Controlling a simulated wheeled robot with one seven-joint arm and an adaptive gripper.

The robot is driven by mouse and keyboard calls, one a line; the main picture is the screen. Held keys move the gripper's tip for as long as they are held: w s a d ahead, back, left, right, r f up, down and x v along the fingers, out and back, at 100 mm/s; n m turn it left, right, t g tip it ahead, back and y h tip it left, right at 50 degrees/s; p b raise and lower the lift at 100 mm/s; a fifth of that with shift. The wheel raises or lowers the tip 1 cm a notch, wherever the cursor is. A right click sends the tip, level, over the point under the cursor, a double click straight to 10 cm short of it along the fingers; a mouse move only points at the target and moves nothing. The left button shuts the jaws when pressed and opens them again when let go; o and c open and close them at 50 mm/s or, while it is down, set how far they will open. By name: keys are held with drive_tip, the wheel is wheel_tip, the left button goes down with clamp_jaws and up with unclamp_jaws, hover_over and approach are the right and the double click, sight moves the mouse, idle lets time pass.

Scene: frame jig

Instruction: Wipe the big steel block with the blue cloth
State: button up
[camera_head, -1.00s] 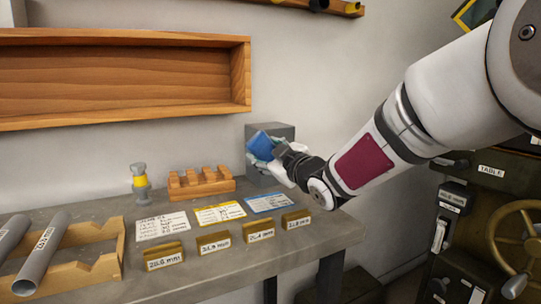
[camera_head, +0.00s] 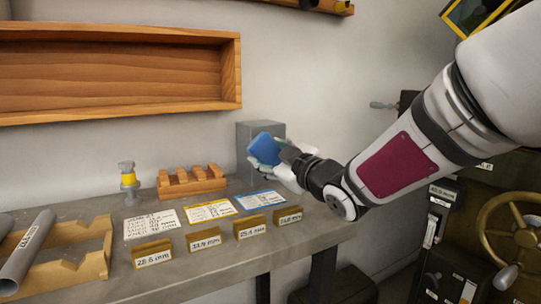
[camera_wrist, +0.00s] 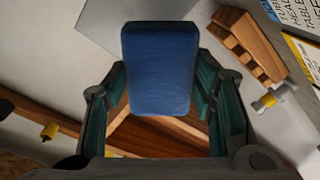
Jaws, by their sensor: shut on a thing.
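The big steel block (camera_head: 251,133) is a grey box at the back right of the workbench, by the wall. My gripper (camera_head: 268,158) is in front of it and hides much of its lower right part. My gripper is shut on the blue cloth (camera_head: 265,148), which looks like a folded blue pad. The cloth overlaps the block's front face in the head view; I cannot tell whether it touches. In the wrist view the cloth (camera_wrist: 159,68) sits between the two finger pads (camera_wrist: 162,98).
A wooden slotted rack (camera_head: 192,182), a yellow-and-grey fitting (camera_head: 128,181), printed cards (camera_head: 209,211) and several labelled wooden blocks (camera_head: 203,239) stand on the bench (camera_head: 222,260). Grey pipes (camera_head: 27,249) lie in a cradle at left. A wooden shelf (camera_head: 236,75) hangs above. A brass handwheel (camera_head: 483,232) is at right.

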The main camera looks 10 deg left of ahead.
drive_tip(key=shift+v, duration=1.5)
